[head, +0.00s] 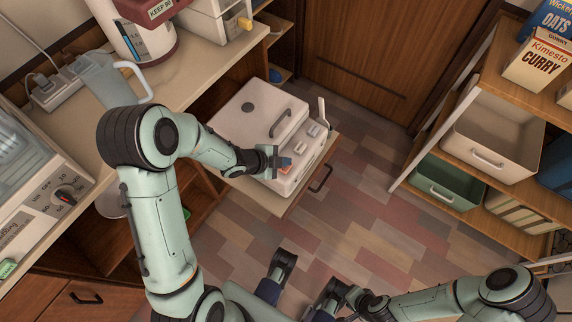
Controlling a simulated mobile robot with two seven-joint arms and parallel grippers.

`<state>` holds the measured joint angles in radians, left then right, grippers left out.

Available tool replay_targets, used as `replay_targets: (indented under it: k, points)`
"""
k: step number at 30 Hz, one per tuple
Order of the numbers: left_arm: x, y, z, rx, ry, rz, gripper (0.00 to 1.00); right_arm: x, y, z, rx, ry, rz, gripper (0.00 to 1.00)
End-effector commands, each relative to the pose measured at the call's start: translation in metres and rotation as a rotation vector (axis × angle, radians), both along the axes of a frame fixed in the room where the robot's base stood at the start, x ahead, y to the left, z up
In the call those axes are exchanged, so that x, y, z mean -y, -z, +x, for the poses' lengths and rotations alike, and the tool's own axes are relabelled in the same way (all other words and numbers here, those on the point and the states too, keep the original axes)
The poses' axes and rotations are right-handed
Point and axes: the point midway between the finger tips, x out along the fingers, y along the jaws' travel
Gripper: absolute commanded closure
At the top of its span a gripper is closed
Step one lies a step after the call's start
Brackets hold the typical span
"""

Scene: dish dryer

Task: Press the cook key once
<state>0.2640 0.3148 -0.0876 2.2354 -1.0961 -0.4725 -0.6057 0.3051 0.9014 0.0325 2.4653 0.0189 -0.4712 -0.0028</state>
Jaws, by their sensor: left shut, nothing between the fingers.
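A white rice cooker (240,112) with a dark lid handle sits on a pulled-out wooden shelf (272,205) below the counter, its key panel facing the right. My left gripper (277,160) is shut and empty at the cooker's front, close to the panel. A small orange-red key (285,162) shows right beside the fingertips; I cannot tell whether they touch it. A paler grey key (314,131) lies farther along the panel. No key label is readable. My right gripper (346,295) is low in the picture, away from the cooker; its finger opening is unclear.
A counter (190,72) at the left holds a clear jug (103,78), a red-and-white dispenser (145,38) and an appliance with a dial (65,195). A shelf rack at the right holds a white bin (492,145) and a green bin (447,183). The floor between is clear.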

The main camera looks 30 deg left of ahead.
Motion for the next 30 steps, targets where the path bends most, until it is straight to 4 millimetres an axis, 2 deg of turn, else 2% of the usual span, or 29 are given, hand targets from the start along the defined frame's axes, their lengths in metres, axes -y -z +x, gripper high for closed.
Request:
replay_targets:
  k: [3, 30]
  points:
    - [0.0002, 0.0054, -0.0001, -0.001, 0.0, -0.001, 1.0, 0.0002, 0.004, -0.0001, 0.0, 0.0, 0.0, 0.62]
    - [0.0001, 0.0125, -0.0002, -0.001, 0.0, -0.001, 1.0, 0.0015, 0.0113, -0.0001, -0.003, 0.004, -0.004, 0.62]
